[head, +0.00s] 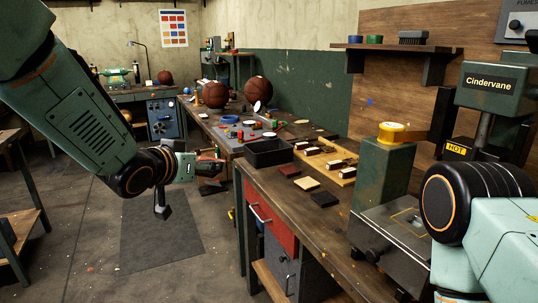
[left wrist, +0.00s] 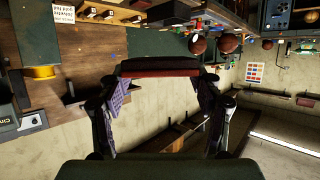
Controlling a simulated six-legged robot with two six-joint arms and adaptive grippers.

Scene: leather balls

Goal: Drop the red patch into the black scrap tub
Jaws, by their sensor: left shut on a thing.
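My left gripper (head: 209,166) is held out over the floor, left of the bench's near edge, and is shut on the red patch. In the left wrist view the patch (left wrist: 160,73) is a flat dark-red strip spanning between the two fingers, with a black band along it. The black scrap tub (head: 268,153) is an open rectangular box on the bench, right of the gripper and apart from it. My right arm shows at the lower right of the head view; its gripper is out of view.
Several dark and pale pieces lie on the bench right of the tub, some on a wooden board (head: 346,173). Two brown balls (head: 215,94) (head: 258,89) stand behind it. A green press marked Cindervane (head: 490,84) stands at right. Open floor (head: 160,235) lies below the gripper.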

